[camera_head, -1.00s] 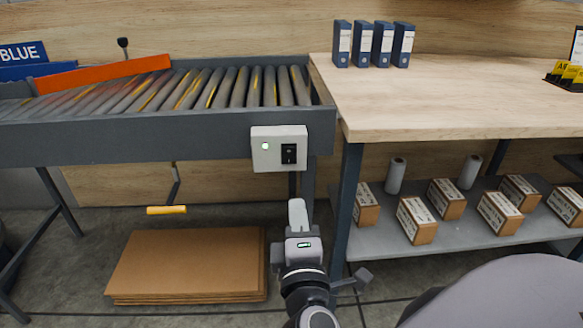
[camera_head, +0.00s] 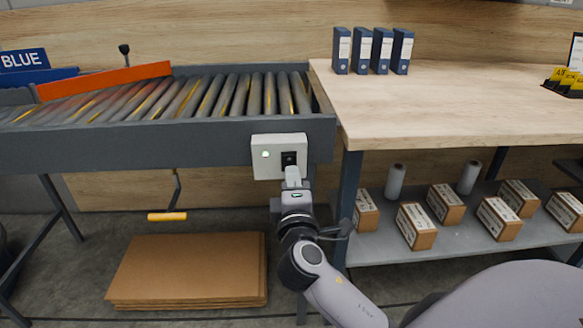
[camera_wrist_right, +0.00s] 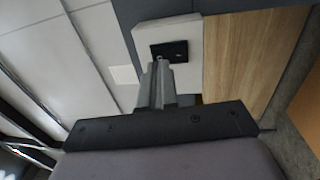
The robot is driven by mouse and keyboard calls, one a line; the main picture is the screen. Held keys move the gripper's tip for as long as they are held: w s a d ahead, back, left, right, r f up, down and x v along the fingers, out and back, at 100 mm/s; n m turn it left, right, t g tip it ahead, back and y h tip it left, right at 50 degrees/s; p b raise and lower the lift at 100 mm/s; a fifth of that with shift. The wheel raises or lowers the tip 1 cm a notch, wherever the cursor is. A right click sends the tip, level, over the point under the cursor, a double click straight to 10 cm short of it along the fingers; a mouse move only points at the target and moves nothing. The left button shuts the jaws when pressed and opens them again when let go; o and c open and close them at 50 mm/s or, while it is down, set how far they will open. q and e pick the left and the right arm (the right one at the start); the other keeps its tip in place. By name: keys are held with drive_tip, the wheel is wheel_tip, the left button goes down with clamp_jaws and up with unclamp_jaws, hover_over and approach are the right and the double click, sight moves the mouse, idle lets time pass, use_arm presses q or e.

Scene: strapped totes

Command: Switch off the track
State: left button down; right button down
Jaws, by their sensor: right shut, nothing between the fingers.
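The track is a roller conveyor (camera_head: 165,140) on the left with a dark grey side rail. My left gripper is not in view.
A wooden table (camera_head: 440,105) with blue binders (camera_head: 372,52) adjoins on the right. Its lower shelf (camera_head: 385,243) holds small boxes and rolls. Flat cardboard (camera_head: 185,268) lies on the floor below the conveyor. An orange bar (camera_head: 105,79) lies across the rollers.

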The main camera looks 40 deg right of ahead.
sight(291, 158)
drive_tip(key=shift+x, duration=1.5)
drive_tip(key=r+p, duration=0.1)
drive_tip(key=p, duration=0.1)
drive_tip(key=shift+w+d+p, duration=0.1)
drive_tip(key=shift+d+p, duration=0.05)
drive_tip(key=shift+p, duration=0.15)
drive_tip(key=shift+f, duration=0.3)
